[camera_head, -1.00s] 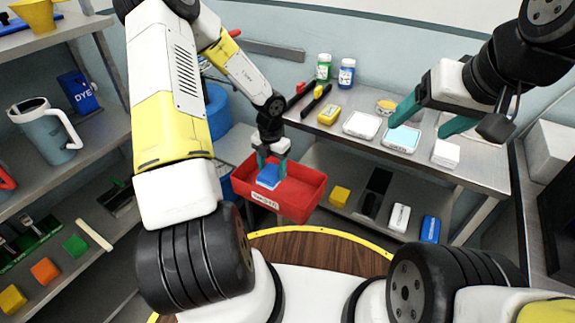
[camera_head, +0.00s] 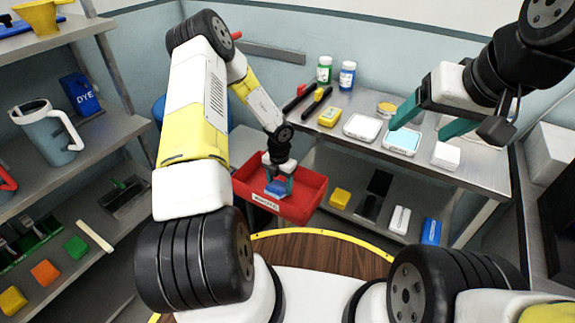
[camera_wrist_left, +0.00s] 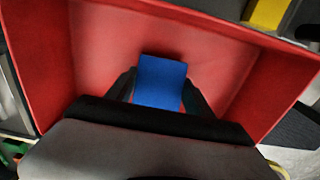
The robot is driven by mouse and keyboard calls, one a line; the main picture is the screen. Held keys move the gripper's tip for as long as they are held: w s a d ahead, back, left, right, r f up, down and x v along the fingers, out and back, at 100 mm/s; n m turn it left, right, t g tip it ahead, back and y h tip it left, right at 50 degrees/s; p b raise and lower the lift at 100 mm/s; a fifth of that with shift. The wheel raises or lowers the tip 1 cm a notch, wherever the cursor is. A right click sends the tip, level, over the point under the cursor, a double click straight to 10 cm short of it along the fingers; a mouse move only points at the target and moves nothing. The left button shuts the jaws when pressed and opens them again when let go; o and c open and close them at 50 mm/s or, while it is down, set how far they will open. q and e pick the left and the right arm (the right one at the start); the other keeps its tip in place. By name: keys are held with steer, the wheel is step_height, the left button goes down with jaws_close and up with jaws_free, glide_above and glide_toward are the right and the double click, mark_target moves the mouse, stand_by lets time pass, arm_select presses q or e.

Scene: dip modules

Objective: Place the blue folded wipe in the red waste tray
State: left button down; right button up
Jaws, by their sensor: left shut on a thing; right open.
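The red waste tray (camera_head: 308,197) stands in the middle of the head view, with a white label on its front wall. My left gripper (camera_head: 278,187) reaches down inside the tray's walls and is shut on the blue folded wipe (camera_head: 275,189). In the left wrist view the blue wipe (camera_wrist_left: 160,82) sits between the two dark fingers, with the red tray (camera_wrist_left: 95,45) around it. I cannot tell whether the wipe touches the tray floor. My right gripper (camera_head: 425,128) is open and empty above the metal table at the right.
The metal table (camera_head: 465,170) holds bottles, a yellow box, scales and a white block (camera_head: 446,156). A lower shelf beside the tray holds a yellow block (camera_head: 340,198) and several other items. Shelves with a jug (camera_head: 46,132) and coloured blocks stand at the left.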

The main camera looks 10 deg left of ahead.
mark_target(280, 185)
arm_select(q)
steer(key=shift+c, duration=1.9)
jaws_free()
steer(key=shift+s+f, duration=0.1)
steer(key=shift+f, duration=0.2)
steer(key=shift+d+r, duration=0.1)
step_height(280, 185, up, 12)
